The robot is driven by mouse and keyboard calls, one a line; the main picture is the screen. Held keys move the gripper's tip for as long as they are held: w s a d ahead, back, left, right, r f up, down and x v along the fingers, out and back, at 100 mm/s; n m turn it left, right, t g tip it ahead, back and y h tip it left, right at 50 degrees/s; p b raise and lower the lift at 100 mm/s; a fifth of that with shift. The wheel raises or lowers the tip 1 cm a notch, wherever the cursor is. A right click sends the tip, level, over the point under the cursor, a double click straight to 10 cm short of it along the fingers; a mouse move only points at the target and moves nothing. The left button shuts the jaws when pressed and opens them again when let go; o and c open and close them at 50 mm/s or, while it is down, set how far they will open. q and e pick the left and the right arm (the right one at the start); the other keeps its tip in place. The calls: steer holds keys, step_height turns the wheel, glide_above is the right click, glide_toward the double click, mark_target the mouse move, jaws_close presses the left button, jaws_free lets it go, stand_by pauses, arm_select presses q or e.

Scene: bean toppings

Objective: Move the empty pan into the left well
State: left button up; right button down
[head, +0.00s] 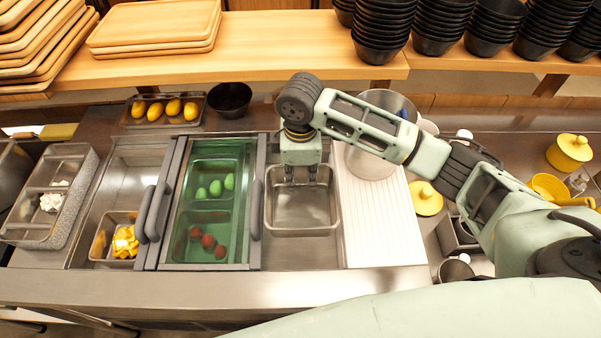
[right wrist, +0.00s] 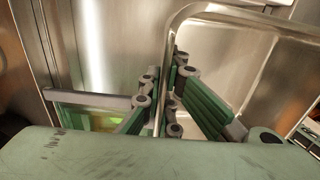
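The empty steel pan (head: 302,214) is at the far end of the right-hand well (head: 300,253), right of the green-lidded well. My right gripper (head: 300,179) is over its far rim. In the right wrist view the fingers (right wrist: 163,92) are drawn together on both sides of the pan's rim, one inside and one outside the pan (right wrist: 222,62). Whether the pan is lifted is unclear. The left well (head: 137,172) has bare steel at its far part and a small pan of yellow pieces (head: 121,240) at its near end. My left gripper is out of view.
A green see-through lid (head: 211,175) with grey handles covers the middle well, between the left and right wells. A white ribbed board (head: 385,225) lies to the right. A tray of yellow items (head: 162,109) and a black bowl (head: 230,99) stand behind. Stacked black bowls (head: 380,30) stand on the shelf.

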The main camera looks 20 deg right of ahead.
mark_target(335, 202)
stand_by(0.4)
steer(key=shift+s+m+b, duration=0.1)
steer(key=shift+m+b, duration=0.3)
steer(key=shift+b, duration=0.05)
steer(key=s+m+b, duration=0.1)
steer(key=m+b, duration=0.1)
steer(key=s+d+m+b, duration=0.1)
steer(key=s+m+b, duration=0.1)
steer(key=s+d+r+m+b, duration=0.1)
steer(key=m, duration=0.1)
steer(key=shift+s+m+b, duration=0.2)
steer(key=shift+m+b, duration=0.1)
steer(key=shift+b, duration=0.1)
steer(key=s+m+b, duration=0.1)
steer(key=s+m, duration=0.1)
steer(key=s+d+m+b, duration=0.1)
steer(key=s+m+b, duration=0.1)
steer(key=s+d+m+b, duration=0.1)
steer(key=s+m, duration=0.1)
steer(key=shift+s+d+r, duration=0.1)
steer(key=shift+d+r, duration=0.05)
steer(key=shift+r, duration=0.05)
steer(key=shift+s+d+r+m+b, duration=0.15)
steer(key=shift+s+d+m+b, duration=0.2)
steer(key=shift+s+m, duration=0.3)
steer(key=shift+a, duration=0.15)
